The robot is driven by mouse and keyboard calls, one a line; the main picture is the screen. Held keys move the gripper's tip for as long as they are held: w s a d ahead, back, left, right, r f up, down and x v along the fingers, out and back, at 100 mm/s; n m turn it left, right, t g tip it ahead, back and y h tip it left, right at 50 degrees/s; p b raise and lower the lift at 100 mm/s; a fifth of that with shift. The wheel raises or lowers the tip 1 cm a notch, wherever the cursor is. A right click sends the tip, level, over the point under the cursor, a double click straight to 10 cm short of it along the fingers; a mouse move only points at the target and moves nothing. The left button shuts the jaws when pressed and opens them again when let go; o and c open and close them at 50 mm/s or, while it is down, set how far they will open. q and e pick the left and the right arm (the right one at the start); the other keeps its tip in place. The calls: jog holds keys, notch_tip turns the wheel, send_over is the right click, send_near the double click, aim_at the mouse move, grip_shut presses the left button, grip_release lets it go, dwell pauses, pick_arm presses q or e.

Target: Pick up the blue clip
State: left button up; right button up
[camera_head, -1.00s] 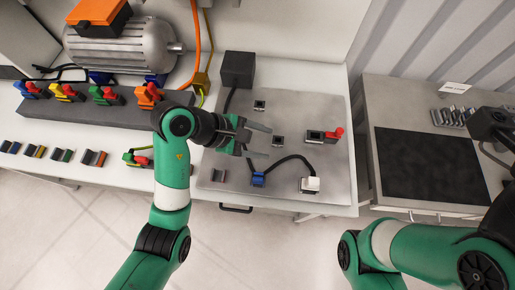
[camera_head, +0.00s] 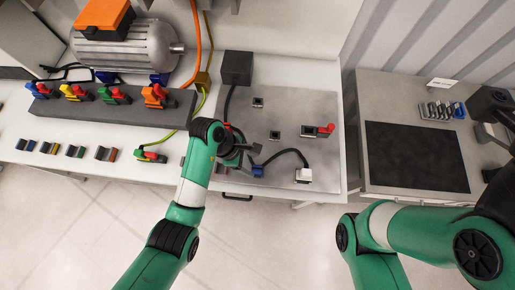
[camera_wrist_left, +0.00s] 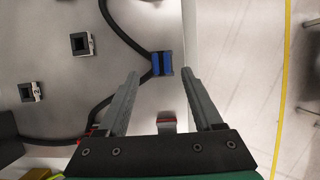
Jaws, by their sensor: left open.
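A blue clip (camera_head: 257,171) sits on the metal plate (camera_head: 290,105) near its front edge, at the black cable. In the left wrist view the blue clip (camera_wrist_left: 162,63) appears between and just beyond my fingertips, apart from both fingers. My left gripper (camera_head: 254,152) is open and empty above the plate, just behind the blue clip in the head view; its fingers (camera_wrist_left: 161,73) show clearly in the left wrist view. A grey and red block (camera_wrist_left: 167,123) shows between the fingers, nearer the palm. My right arm shows at the right; its gripper does not.
A white connector (camera_head: 303,175) ends the black cable. A red-handled clamp (camera_head: 322,130) and small sockets (camera_head: 258,102) are on the plate. A motor (camera_head: 125,45), a grey block with coloured clamps (camera_head: 105,108) and a row of small clips (camera_head: 74,151) are at the left.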

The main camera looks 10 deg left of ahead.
aim_at(257, 168)
pick_arm(q)
jog(key=x, duration=0.2)
jog(key=b+x, duration=0.1)
jog(key=x, duration=0.2)
jog(key=shift+s+d, duration=0.15)
jog(key=shift+d, duration=0.15)
jog(key=shift+c, duration=0.3)
grip_shut()
jog(key=shift+r, duration=0.1)
